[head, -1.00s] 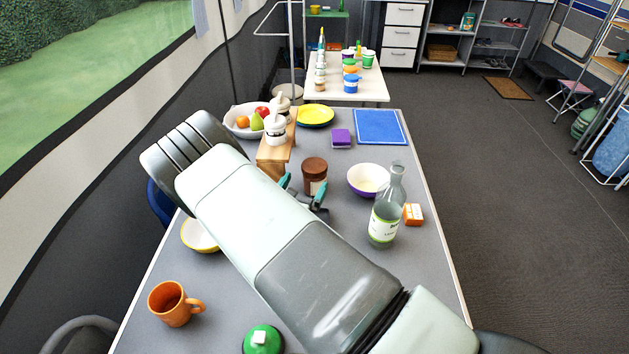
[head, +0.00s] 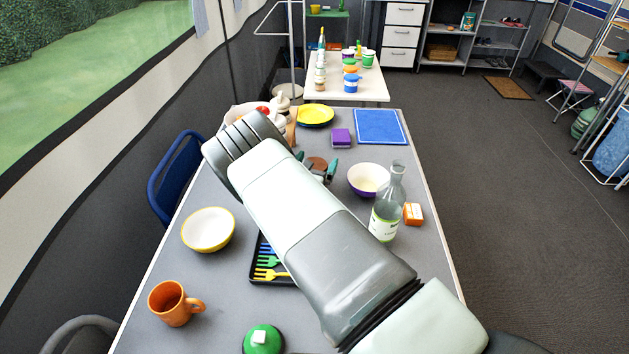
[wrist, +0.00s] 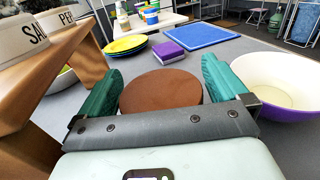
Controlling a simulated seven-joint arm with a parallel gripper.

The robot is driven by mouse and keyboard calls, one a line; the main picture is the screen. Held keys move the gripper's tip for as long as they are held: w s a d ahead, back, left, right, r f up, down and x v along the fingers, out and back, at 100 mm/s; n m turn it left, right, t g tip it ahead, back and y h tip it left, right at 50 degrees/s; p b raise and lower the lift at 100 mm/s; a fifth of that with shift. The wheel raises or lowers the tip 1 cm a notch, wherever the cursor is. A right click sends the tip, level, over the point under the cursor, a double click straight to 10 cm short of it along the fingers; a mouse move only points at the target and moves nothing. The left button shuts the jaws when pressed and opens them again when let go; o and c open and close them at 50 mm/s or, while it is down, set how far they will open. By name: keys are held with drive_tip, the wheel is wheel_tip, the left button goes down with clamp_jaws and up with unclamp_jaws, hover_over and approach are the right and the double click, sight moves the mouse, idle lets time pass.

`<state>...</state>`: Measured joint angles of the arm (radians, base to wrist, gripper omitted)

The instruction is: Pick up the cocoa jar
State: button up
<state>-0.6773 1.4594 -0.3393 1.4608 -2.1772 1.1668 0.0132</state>
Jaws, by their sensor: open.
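The cocoa jar is brown-lidded; its round lid (wrist: 160,92) shows between my fingers in the wrist view. In the head view only a small part of the jar (head: 316,164) shows past my arm, and its body is hidden. My gripper (head: 318,166) is open, with one teal finger on each side of the jar. In the wrist view my gripper (wrist: 168,90) has the left finger close to the lid's left edge and the right finger close to its right edge. I cannot tell whether either finger touches the jar.
A wooden rack (wrist: 70,70) with salt and pepper shakers stands close on the left. A purple-and-white bowl (head: 368,179) is close on the right, with a glass bottle (head: 386,210) nearer. A purple sponge (head: 341,138) and blue mat (head: 380,126) lie beyond.

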drive_tip(key=shift+c, duration=0.2)
drive_tip(key=c, duration=1.4)
drive_tip(key=shift+c, duration=0.8)
drive_tip(key=shift+r, duration=0.1)
